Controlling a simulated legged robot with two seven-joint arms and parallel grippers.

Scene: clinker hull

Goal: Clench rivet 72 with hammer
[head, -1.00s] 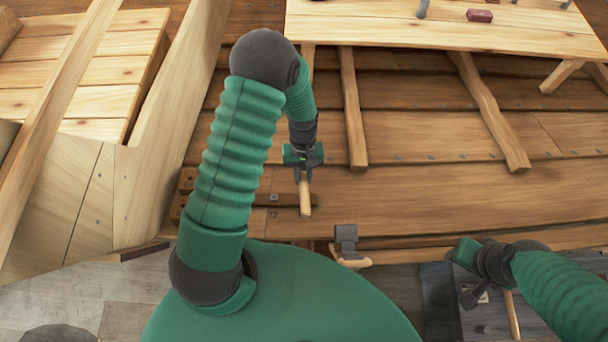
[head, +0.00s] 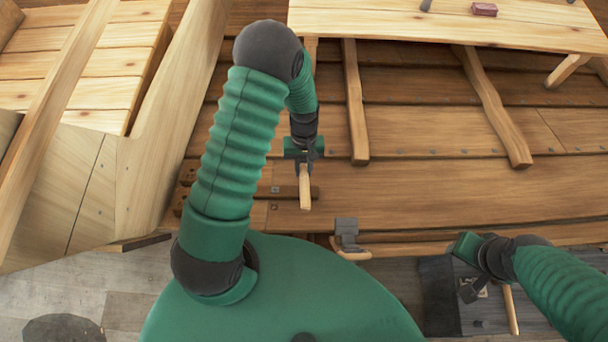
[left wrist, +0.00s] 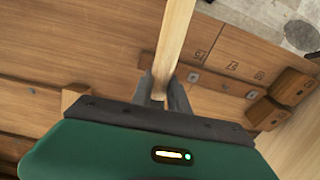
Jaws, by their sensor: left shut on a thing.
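My left gripper (head: 303,160) is shut on a pale wooden handle (head: 305,190), in front of the plank hull (head: 430,195). In the left wrist view, the two dark fingers (left wrist: 163,97) close on this handle (left wrist: 174,42), which runs up out of the frame. No hammer head shows on it there.
A dark grey block tool (head: 346,230) with a wooden handle sits at the hull's near edge. Wooden blocks (left wrist: 291,86) stick out near the rivets. Upright ribs (head: 355,100) cross the hull. A bench (head: 440,26) with a red block (head: 484,9) stands behind. A thick timber (head: 165,130) rises at left.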

